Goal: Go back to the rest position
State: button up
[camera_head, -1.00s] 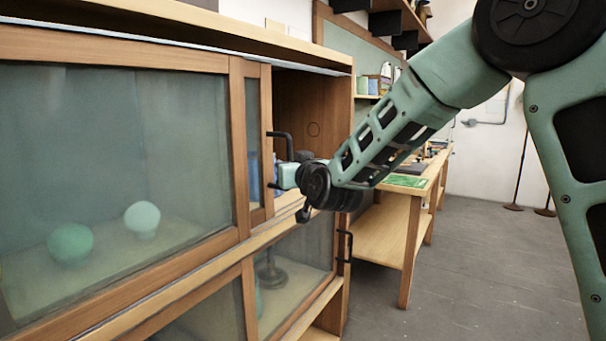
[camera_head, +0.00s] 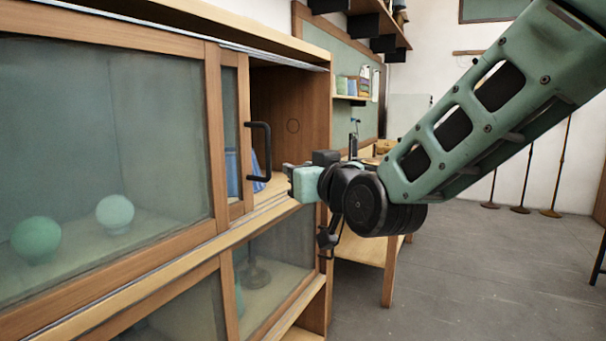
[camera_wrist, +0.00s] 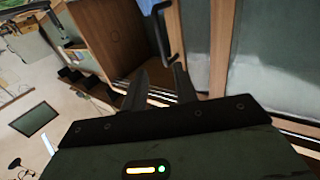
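My gripper (camera_head: 288,176) is in front of the open right part of the wooden cabinet, apart from the black handle (camera_head: 260,152) on the sliding glass door. In the wrist view its two dark fingers (camera_wrist: 160,88) stand apart with nothing seen between them. The same handle shows just beyond the fingers in the wrist view (camera_wrist: 162,35). The cabinet (camera_head: 205,140) has its sliding doors pushed to the left, leaving an opening on the right. My arm reaches in from the upper right.
Two round bulbs, a green one (camera_head: 36,239) and a pale one (camera_head: 115,213), sit behind the left glass. A blue object (camera_head: 257,172) stands inside the opening. A wooden workbench (camera_head: 364,250) is beyond the cabinet. Grey floor (camera_head: 470,270) lies open at the right.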

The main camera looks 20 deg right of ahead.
jog(key=shift+s, duration=0.1)
dwell(0.4)
jog(key=s+a+f+n+g+y, duration=0.35)
jog(key=s+a+f+g, duration=0.7)
jog(key=f, duration=0.45)
jog(key=s+d+f+n+g+h, duration=0.1)
jog(key=s+f+g+h, duration=0.1)
jog(key=s, duration=0.6)
jog(key=s+f+n+g+h+p, duration=0.1)
jog(key=s+f+n+g+h, duration=0.1)
jog(key=s+g, duration=0.3)
jog(key=s+f, duration=0.1)
jog(key=s, duration=0.3)
jog(key=shift+s+d+f, duration=0.3)
jog(key=shift+d+f, duration=0.05)
jog(key=shift+f, duration=0.05)
jog(key=shift+g, duration=0.25)
